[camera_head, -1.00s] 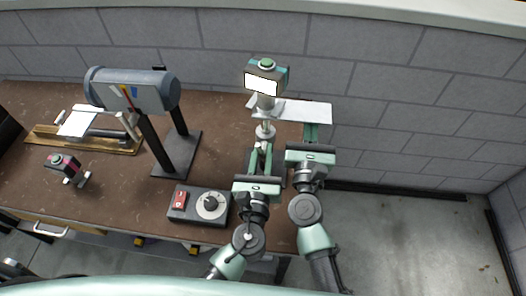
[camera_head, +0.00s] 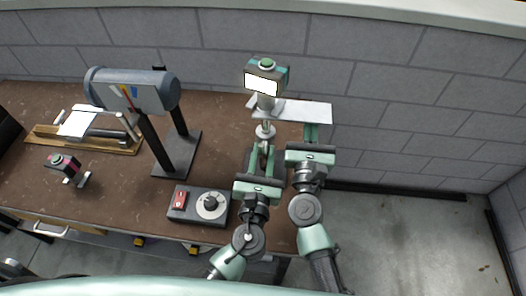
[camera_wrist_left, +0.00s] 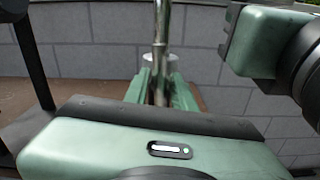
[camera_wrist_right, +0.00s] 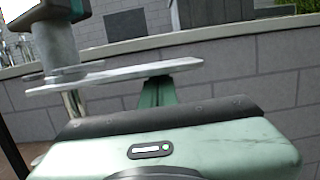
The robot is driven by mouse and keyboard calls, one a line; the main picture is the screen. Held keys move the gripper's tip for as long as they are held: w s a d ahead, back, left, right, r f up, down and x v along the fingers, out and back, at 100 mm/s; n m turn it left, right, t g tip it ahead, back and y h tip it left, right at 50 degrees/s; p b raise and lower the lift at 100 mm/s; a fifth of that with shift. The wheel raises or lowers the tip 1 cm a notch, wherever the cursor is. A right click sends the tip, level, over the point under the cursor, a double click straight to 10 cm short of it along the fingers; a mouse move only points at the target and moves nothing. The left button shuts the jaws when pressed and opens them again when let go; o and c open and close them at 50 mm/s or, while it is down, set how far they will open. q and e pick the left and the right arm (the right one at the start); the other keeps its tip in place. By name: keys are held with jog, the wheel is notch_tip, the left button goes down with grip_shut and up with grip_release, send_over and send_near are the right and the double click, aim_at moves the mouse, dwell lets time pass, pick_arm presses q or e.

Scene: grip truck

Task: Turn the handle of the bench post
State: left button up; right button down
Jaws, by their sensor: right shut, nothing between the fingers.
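The bench post (camera_head: 265,131) stands upright near the table's right end. On top it has a dark box with a white screen and a green button (camera_head: 267,63). A flat pale handle (camera_head: 300,110) sticks out to the right below the box. My left gripper (camera_head: 266,155) is closed around the lower post; in the left wrist view its fingers (camera_wrist_left: 160,88) flank the metal shaft (camera_wrist_left: 160,38). My right gripper (camera_head: 311,130) is shut and empty, its fingertips at the handle's near edge. In the right wrist view the fingers (camera_wrist_right: 158,88) meet the handle's underside (camera_wrist_right: 115,76); contact is unclear.
A grey cylinder on a dark stand (camera_head: 132,90) stands to the left. A control box with a knob and red switch (camera_head: 198,205) lies at the table's front. A small dark device (camera_head: 66,167) and a wooden-based tool (camera_head: 85,138) are farther left. A block wall (camera_head: 400,100) rises behind.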

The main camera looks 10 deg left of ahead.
pick_arm(q)
jog(key=shift+o, duration=0.8)
pick_arm(e)
jog(key=shift+r, duration=0.2)
pick_arm(q)
jog(key=s, duration=1.2)
pick_arm(e)
jog(key=shift+f, duration=0.1)
pick_arm(q)
notch_tip(320, 180, down, 6)
jog(key=b, duration=0.6)
pick_arm(e)
jog(key=s+f, duration=0.4)
jog(key=s, duration=0.9)
pick_arm(q)
jog(key=shift+f, duration=0.1)
pick_arm(e)
jog(key=shift+s+f, duration=0.1)
